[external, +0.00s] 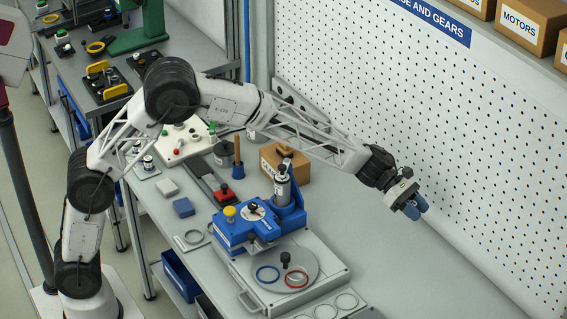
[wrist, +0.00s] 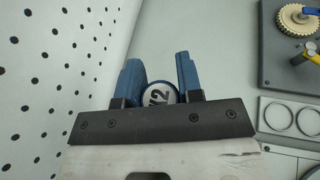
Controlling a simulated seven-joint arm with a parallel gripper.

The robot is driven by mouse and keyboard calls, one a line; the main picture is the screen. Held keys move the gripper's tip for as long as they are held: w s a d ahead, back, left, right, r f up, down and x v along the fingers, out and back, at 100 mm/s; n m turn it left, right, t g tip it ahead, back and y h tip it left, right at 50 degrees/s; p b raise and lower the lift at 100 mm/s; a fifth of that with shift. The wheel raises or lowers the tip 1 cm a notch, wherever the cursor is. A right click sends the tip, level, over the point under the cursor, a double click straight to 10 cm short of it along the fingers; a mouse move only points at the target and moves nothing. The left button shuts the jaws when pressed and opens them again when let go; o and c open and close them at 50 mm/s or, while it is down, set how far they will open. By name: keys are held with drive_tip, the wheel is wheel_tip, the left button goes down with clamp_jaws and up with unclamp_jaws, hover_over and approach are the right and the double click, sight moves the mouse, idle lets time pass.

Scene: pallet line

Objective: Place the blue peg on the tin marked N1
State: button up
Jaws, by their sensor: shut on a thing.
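My gripper (external: 408,208) is at the right in the external view, in the air beside the pegboard. Its blue fingers also show in the wrist view (wrist: 160,75), shut on a round blue-rimmed piece (wrist: 158,94). The pale end face of this piece reads like N2, with the first letter partly hidden. I cannot tell whether it is the blue peg. A wooden-handled piece with a blue base (external: 238,171) stands upright on the bench, apart from my gripper. Grey tins (external: 222,153) stand near it. I cannot read N1 on anything.
A blue fixture (external: 235,228) stands mid-bench beside a grey plate with rings (external: 268,273). A cardboard box (external: 270,162) is behind it. The pegboard (external: 450,130) rises close to my gripper. The bench at right (external: 420,265) is clear.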

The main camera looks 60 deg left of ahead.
drive_tip(key=a+n+t+y, duration=0.1)
drive_tip(key=a+n+t, duration=0.1)
drive_tip(key=a, duration=3.8)
drive_tip(key=s+a+n+t, duration=0.1)
drive_tip(key=s+a, duration=0.5)
drive_tip(key=a, duration=0.5)
drive_tip(key=s+a+n+t+y, duration=0.1)
drive_tip(key=s+a, duration=0.5)
drive_tip(key=a, duration=0.5)
drive_tip(key=s+a, duration=0.6)
drive_tip(key=a, duration=0.5)
wheel_tip(320, 180, down, 5)
drive_tip(key=shift+s+d+f, duration=0.15)
drive_tip(key=w+a, duration=0.2)
drive_tip(key=w, duration=0.3)
drive_tip(key=w+a+f, duration=0.1)
drive_tip(key=w, duration=0.4)
drive_tip(key=w+a, duration=0.2)
drive_tip(key=w, duration=0.3)
drive_tip(key=shift+a+f, duration=0.2)
drive_tip(key=shift+a, duration=0.1)
